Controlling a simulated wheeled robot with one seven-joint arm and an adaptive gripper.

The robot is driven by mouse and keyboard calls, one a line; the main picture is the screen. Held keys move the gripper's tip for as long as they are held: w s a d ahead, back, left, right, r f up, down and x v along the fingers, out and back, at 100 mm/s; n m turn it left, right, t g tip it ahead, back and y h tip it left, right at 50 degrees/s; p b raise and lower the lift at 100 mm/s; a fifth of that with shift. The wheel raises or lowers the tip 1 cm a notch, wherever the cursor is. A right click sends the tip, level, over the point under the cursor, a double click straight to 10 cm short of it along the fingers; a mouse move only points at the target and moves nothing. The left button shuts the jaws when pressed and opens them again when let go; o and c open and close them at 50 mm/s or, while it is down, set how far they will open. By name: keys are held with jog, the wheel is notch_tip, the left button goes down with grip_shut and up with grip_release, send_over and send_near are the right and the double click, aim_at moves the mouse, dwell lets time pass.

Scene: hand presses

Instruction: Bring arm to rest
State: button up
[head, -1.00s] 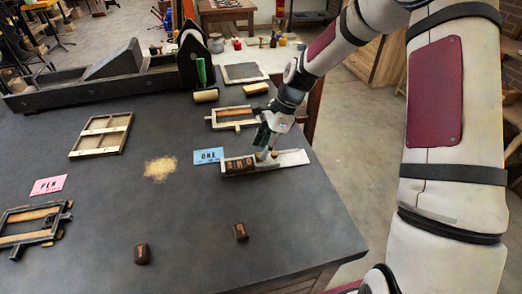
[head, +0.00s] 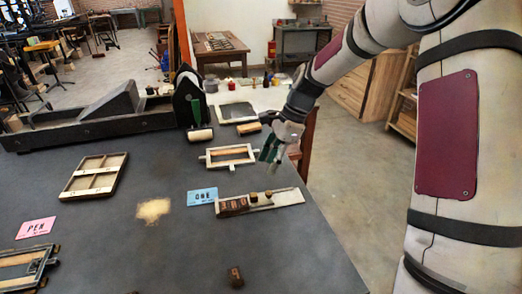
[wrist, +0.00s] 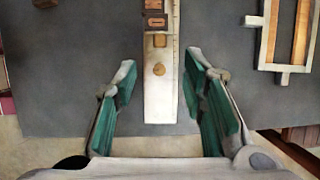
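My gripper (head: 270,152) hangs above the far side of the pale tray (head: 290,197) in the head view. Its green-padded fingers (wrist: 160,85) are spread apart with nothing between them in the wrist view. The tray, a long narrow strip, lies on the dark table beyond the fingertips. Brown letter blocks (head: 233,205) sit at its left end, with a small knob-like piece (wrist: 159,69) near them. No finger touches the tray.
A blue ONE card (head: 202,196) lies left of the tray and a pink PEN card (head: 36,228) farther left. A wooden frame (head: 229,157) lies behind the tray. A loose brown block (head: 235,276) lies near the front. Open floor (head: 355,190) is on the right.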

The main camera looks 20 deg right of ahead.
jog(key=s+r+n+t+h, duration=0.1)
jog(key=s+r+n, duration=0.5)
jog(key=s, duration=0.3)
jog(key=s+r+n+t+h, duration=0.2)
jog(key=s+r+n, duration=0.4)
jog(key=s, duration=0.4)
jog(key=s+r+n+t+h, duration=0.1)
jog(key=s+r+n+t, duration=0.1)
jog(key=s+r+n, duration=0.4)
jog(key=s, duration=0.4)
jog(key=shift+a+n, duration=0.15)
jog(key=shift+n, duration=0.15)
